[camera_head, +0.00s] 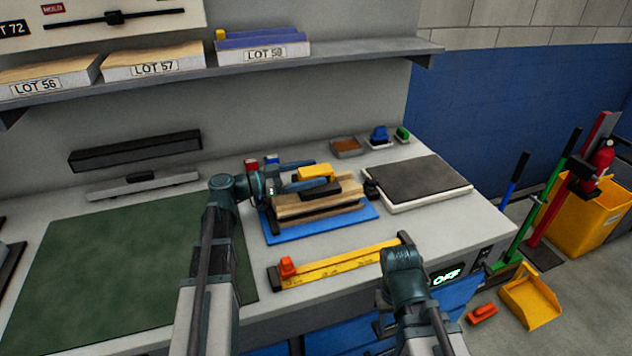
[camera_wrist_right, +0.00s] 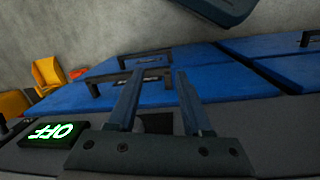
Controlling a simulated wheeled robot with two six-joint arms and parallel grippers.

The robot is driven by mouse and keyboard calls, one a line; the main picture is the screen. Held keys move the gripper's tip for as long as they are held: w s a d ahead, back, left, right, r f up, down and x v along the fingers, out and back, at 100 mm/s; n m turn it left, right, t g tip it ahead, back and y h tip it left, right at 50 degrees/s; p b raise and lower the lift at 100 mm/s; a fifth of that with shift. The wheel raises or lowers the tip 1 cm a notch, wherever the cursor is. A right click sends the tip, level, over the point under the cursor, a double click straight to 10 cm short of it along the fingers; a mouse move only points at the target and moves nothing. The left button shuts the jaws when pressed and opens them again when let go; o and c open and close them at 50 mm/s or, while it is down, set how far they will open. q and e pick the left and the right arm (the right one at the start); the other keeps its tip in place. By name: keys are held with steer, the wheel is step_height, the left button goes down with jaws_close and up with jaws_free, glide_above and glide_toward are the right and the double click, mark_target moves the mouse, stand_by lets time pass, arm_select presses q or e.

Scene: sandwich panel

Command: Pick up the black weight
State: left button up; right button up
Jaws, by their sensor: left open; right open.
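A layered stack of tan panels (camera_head: 300,208) lies on a blue mat (camera_head: 335,226) on the bench. A black block (camera_head: 322,190) and a yellow piece (camera_head: 316,173) sit on top of it; the black block looks like a weight. A small dark knobbed object (camera_head: 371,189) stands right of the stack. My left gripper (camera_head: 306,176) is open at the stack's top, its fingers pointing right beside the yellow and black pieces; exact contact cannot be told. My right gripper (camera_wrist_right: 158,85) is open and empty near the bench's front edge, over blue drawer fronts.
A yellow ruler bar (camera_head: 340,264) with a red slider lies in front of the stack. A dark-topped plate (camera_head: 420,180) is at the right, a green mat (camera_head: 110,265) at the left. A shelf (camera_head: 340,55) hangs above.

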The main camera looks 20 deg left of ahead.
arm_select(q)
jaws_close()
stand_by(0.4)
